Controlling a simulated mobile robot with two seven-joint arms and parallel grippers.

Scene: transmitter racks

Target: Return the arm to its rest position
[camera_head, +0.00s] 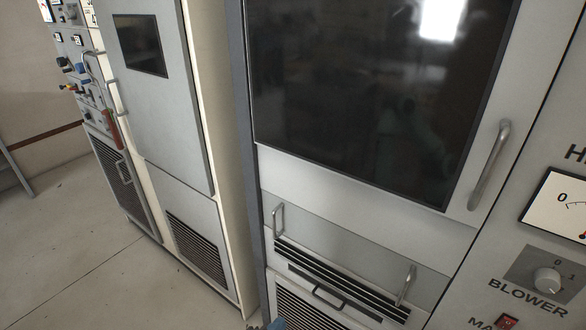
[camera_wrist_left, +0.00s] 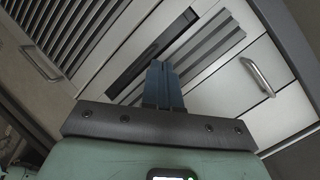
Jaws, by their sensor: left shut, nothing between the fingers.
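My left gripper (camera_wrist_left: 162,70) shows in the left wrist view with its blue fingers together and nothing between them. The fingers point toward the slatted lower front of a rack (camera_wrist_left: 185,60); I cannot tell how large the gap is. In the head view only a small blue tip of this gripper (camera_head: 278,324) shows at the bottom edge, in front of the rack's lower grille. The rest of the left arm is out of the head view. My right gripper is in neither view.
A rack with a dark glass door (camera_head: 370,90) and a door handle (camera_head: 490,165) stands ahead. A drawer handle (camera_head: 406,285) sticks out below it. A BLOWER knob (camera_head: 547,279) is at right. Free floor (camera_head: 80,250) lies at the lower left.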

